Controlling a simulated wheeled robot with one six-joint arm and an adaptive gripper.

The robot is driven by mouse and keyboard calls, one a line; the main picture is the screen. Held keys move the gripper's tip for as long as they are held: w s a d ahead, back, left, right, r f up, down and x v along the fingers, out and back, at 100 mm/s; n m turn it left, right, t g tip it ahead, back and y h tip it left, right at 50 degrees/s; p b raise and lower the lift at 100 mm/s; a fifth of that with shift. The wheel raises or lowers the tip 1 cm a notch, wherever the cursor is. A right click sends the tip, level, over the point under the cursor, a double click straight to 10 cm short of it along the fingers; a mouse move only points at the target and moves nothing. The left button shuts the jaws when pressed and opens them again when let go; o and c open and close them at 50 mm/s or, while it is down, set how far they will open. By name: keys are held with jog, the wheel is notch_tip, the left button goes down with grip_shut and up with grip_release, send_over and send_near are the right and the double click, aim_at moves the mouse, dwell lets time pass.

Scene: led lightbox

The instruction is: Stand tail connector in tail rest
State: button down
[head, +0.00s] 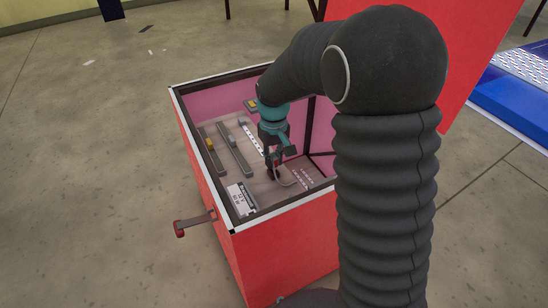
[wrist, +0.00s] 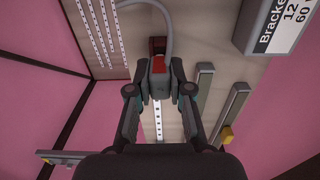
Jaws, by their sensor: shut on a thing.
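My gripper (wrist: 158,80) reaches down into the red lightbox (head: 285,255); it also shows in the head view (head: 272,168). Its fingers are shut on the tail connector (wrist: 158,66), a small grey piece with red at its far end, held above the floor panel. A grey cable (wrist: 168,22) curves away near the connector and shows pale in the head view (head: 292,183). A small dark red block (wrist: 157,45), perhaps the tail rest, appears just beyond the connector. I cannot tell whether they touch. The fingers hide part of the connector.
A white dotted strip (wrist: 158,122) runs along the panel. Two grey bars (head: 210,150) (head: 234,148) lie beside it, with a yellow block (wrist: 226,135) at one. A labelled box (head: 241,198) sits near the front. Pink walls enclose the space.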

jog(key=shift+f+b, duration=0.6)
jog(key=shift+f, duration=0.45)
jog(key=c, duration=1)
grip_release()
jog(key=shift+r+p, duration=2.85)
jog(key=shift+r, duration=1.2)
